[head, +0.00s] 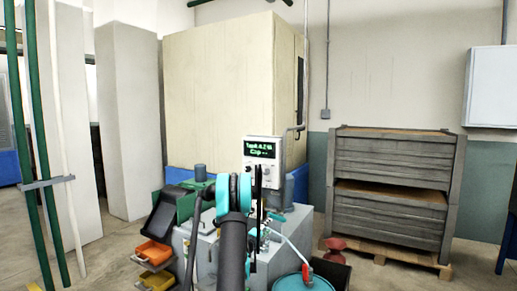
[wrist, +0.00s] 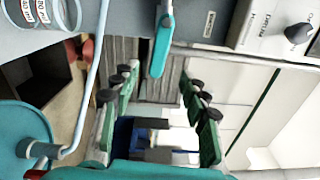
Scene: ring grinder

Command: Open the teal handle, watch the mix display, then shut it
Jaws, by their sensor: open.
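The teal handle (wrist: 161,45) shows in the wrist view as a short lever on a grey panel, near the top middle. In the head view, a small teal lever (head: 253,240) shows on the machine front, partly behind my arm. My gripper (wrist: 158,76) is open and empty, with its green fingers on either side of the handle's lower end in the picture. I cannot tell the depth gap between them. The mix display (head: 260,150) is lit with green text on a dark screen, the top line seeming to name a tank. The exact figures are too small to read.
A teal drum (head: 303,283) with a curved pipe stands at lower right. A knob (wrist: 298,33) sits on a pale box at the wrist view's upper right.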

